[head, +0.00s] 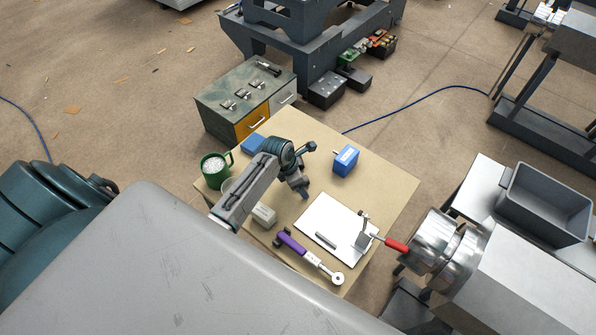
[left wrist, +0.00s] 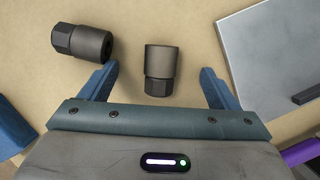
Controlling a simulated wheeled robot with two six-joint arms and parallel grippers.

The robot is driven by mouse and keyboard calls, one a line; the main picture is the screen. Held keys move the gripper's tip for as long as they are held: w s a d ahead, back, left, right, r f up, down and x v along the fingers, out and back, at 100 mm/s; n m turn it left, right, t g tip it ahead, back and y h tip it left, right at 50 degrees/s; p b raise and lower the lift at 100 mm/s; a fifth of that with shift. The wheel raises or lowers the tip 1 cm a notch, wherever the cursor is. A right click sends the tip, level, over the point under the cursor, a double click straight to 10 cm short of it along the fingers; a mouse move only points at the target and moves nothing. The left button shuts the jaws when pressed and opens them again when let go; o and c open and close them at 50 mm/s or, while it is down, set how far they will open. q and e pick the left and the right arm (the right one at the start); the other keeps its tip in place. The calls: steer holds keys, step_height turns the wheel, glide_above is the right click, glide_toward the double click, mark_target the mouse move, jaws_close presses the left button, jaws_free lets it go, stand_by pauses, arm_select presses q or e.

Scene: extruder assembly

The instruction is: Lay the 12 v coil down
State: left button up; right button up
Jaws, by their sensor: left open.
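Two dark cylindrical parts with hex ends show in the left wrist view; I cannot tell which one is the 12 v coil. One part (left wrist: 162,62) is between my open left fingers, with a gap on each side, its hex end toward my palm. It looks laid on its side on the table. The other part (left wrist: 85,42) lies on its side beyond the left finger, its bored end facing right. My left gripper (left wrist: 158,70) is open and holds nothing. In the head view my left gripper (head: 304,190) is low over the table, and both parts are hidden there. My right gripper is not in view.
The tan table (head: 378,183) also bears a green mug (head: 214,168), a blue box (head: 345,160), a purple-handled tool (head: 292,243) and a white plate (head: 322,221) with a metal bracket. A red-handled tool (head: 396,246) is beside the bracket. The table's far right is clear.

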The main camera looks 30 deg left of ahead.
arm_select(q)
step_height(320, 180, up, 3)
steer(key=shift+f+p, duration=0.1)
steer(key=shift+p, duration=1)
steer(key=shift+r, duration=2.1)
